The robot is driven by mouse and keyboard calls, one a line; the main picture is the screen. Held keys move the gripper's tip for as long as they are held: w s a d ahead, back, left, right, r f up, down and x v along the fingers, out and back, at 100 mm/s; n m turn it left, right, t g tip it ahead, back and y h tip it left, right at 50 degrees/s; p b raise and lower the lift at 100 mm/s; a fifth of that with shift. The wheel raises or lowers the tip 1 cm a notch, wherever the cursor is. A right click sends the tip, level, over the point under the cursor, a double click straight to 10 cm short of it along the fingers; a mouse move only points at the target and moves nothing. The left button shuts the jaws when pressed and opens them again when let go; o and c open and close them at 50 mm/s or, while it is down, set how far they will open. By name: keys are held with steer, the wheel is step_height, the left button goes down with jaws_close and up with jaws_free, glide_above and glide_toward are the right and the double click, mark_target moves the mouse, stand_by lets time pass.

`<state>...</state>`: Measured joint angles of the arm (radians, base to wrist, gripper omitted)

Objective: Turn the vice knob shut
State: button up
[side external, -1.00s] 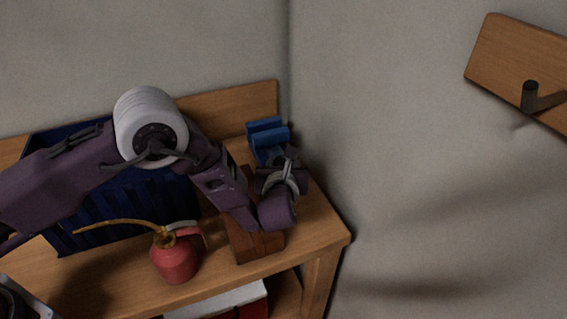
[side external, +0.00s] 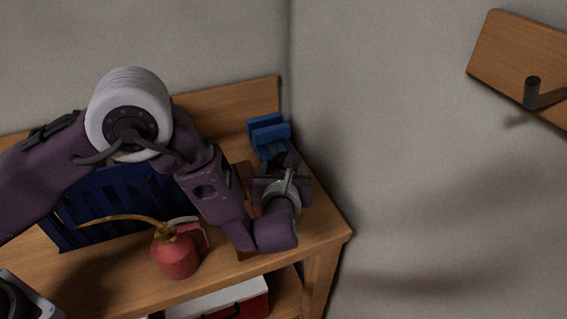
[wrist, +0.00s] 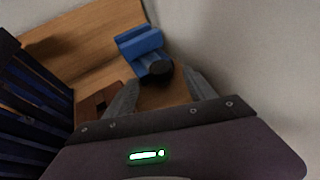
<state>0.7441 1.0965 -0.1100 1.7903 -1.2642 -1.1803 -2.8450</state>
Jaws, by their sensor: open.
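The blue vice (side external: 267,135) stands at the back right of the wooden bench, near the wall corner. In the wrist view the vice (wrist: 140,44) is ahead of my gripper, with a dark round knob (wrist: 160,72) on its near side. My gripper (wrist: 163,90) is open, its two grey fingers apart on either side of the knob's line and nearer to the camera. Nothing shows between the fingers. In the side view my gripper (side external: 277,165) is just in front of the vice and hides the knob. I cannot tell whether a finger touches it.
A brown wooden block (side external: 243,176) lies left of my gripper. A red oil can (side external: 177,256) with a long spout stands at the bench front. A dark blue rack (side external: 125,205) is behind it. The wall closes in on the right.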

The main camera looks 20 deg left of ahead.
mark_target(285, 157)
steer(key=shift+s, duration=0.1)
steer(key=w+d+n+y, duration=0.1)
steer(key=w+d+r+n+y, duration=0.1)
steer(key=shift+w+d+n+g+y, duration=0.1)
steer(key=shift+w+n+g+y, duration=0.2)
steer(key=shift+y, duration=0.1)
steer(key=shift+s+d+f+n+g+y, duration=0.1)
steer(key=shift+d+f+n+g+y, duration=0.05)
steer(key=shift+n+g+y, duration=0.35)
steer(key=shift+s+f+n+g+y, duration=0.3)
steer(key=shift+f+n+g, duration=0.1)
steer(key=shift+g, duration=0.1)
steer(key=x, duration=0.6)
steer(key=shift+w+a+f, duration=0.1)
steer(key=shift+w+a, duration=0.15)
steer(key=shift+w, duration=0.05)
steer(key=c, duration=1.3)
steer(key=shift+c, duration=0.3)
